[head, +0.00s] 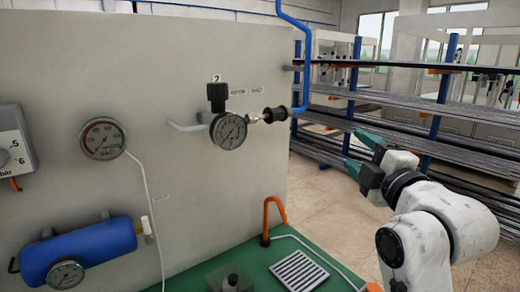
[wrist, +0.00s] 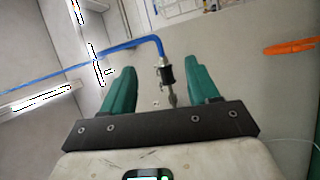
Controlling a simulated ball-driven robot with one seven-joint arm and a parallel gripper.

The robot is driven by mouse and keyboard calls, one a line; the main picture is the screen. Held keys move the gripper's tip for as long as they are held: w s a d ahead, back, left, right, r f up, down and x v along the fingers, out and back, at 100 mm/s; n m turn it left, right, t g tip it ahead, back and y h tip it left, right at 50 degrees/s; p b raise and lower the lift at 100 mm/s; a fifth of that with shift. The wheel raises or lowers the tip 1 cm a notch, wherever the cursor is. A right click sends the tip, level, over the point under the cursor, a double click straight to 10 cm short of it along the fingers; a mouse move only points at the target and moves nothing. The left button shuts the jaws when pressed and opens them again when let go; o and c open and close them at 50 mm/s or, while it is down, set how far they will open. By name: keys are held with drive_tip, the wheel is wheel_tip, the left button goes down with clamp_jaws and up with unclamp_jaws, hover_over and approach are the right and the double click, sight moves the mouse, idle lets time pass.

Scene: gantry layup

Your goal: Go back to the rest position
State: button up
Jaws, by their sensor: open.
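My gripper (head: 358,153) is at the right in the head view, off the panel's right edge, its green fingers apart and empty. In the wrist view the two green fingers of my gripper (wrist: 161,88) are spread wide. Between them, farther off, shows a black coupling (wrist: 167,76) on the end of a blue hose (wrist: 130,47). In the head view the coupling (head: 275,114) sits at the right of a gauge (head: 228,131) on the grey panel, and the blue hose (head: 305,60) rises from it.
The grey panel (head: 190,190) carries another gauge (head: 103,138) and a blue cylinder (head: 80,250). A green bench top (head: 255,262) below holds an orange hook-shaped tube (head: 273,215) and a slotted tray (head: 299,271). Racks (head: 400,100) stand behind my arm, with open floor (head: 320,195) before them.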

drive_tip(key=s+d+f+m+g+h, duration=0.15)
drive_tip(key=s+f+m+g, duration=0.35)
drive_tip(key=f, duration=0.9)
drive_tip(key=s+d+f+m+g+h, duration=0.15)
drive_tip(key=s+f+m, duration=0.45)
drive_tip(key=f, duration=0.7)
drive_tip(key=s+d+f+m+g, duration=0.1)
drive_tip(key=s+f+m+g, duration=0.1)
drive_tip(key=s+f, duration=0.5)
drive_tip(key=s+d+f+m+g+h, duration=0.1)
drive_tip(key=s+f+g, duration=0.4)
drive_tip(key=s, duration=0.9)
drive_tip(key=s+d+f+m+g, duration=0.3)
drive_tip(key=s+f+m+g, duration=0.1)
drive_tip(key=s+f, duration=0.5)
drive_tip(key=shift+s+m+h, duration=0.3)
drive_tip(key=shift+s+m, duration=0.4)
drive_tip(key=shift+s, duration=0.15)
